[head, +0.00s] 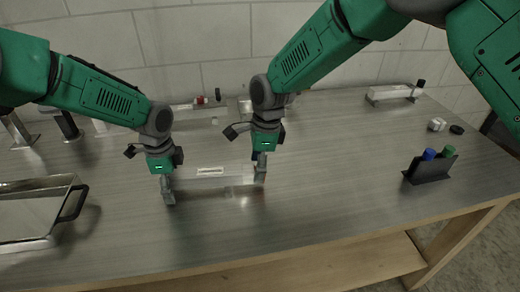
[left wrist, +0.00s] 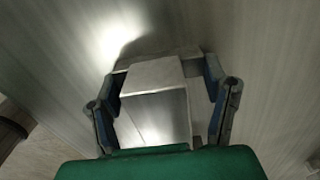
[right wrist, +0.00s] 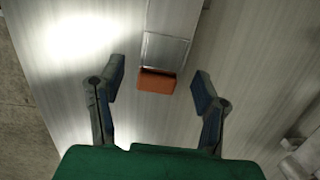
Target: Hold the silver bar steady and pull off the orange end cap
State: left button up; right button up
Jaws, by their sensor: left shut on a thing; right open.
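The silver bar (head: 211,171) lies across the middle of the table between my two grippers. My left gripper (head: 168,197) is at its left end; in the left wrist view its fingers (left wrist: 165,85) stand on both sides of the silver bar (left wrist: 160,95) and are shut on it. The orange end cap (right wrist: 156,81) shows in the right wrist view on the end of the silver bar (right wrist: 165,50). My right gripper (right wrist: 158,85) is open, with its fingers on either side of the cap and gaps to both. In the head view the cap is hidden by my right gripper (head: 261,175).
A metal tray with a black handle (head: 40,215) is at the left. A dark holder (head: 430,168) with a blue and a green piece stands at the right. Another bar on a stand (head: 393,92) is at the back right. The table front is clear.

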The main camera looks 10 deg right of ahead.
aim_at(270, 184)
jog(key=shift+a+f, duration=0.2)
jog(key=shift+f, duration=1.2)
jog(key=shift+c, duration=0.4)
jog(key=c, duration=1.1)
jog(key=shift+d, duration=0.15)
pick_arm(q)
jog(key=shift+a, duration=0.1)
pick_arm(e)
jog(key=shift+d, duration=0.75)
jog(key=shift+s+d, duration=0.1)
jog(key=shift+d, duration=0.25)
jog(key=shift+d, duration=0.65)
pick_arm(q)
jog(key=shift+d, duration=0.2)
pick_arm(e)
jog(key=shift+s+d, duration=0.1)
jog(key=shift+d, duration=0.2)
